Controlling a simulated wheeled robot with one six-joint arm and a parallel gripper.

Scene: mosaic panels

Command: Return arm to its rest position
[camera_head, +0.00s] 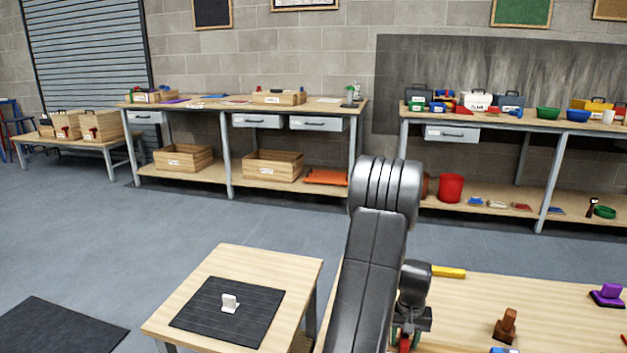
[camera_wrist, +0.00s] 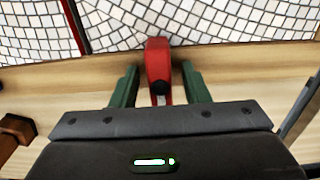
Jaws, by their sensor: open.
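My arm rises in the middle of the head view, bends at the top, and its wrist hangs over the front wooden table (camera_head: 455,300). My gripper (camera_wrist: 160,70) shows in the wrist view with two green fingers apart. A red piece (camera_wrist: 157,60) with a dark round spot lies between the fingers, with a visible gap on each side. The fingers do not look closed on it. In the head view the gripper's end is mostly hidden by my arm; a bit of red and green shows low beside it.
A yellow bar (camera_head: 449,272), a brown piece (camera_head: 506,326) and a purple piece (camera_head: 608,295) are on the front table. A small table (camera_head: 265,260) at left holds a black mat (camera_head: 205,313) with a white piece (camera_head: 229,302).

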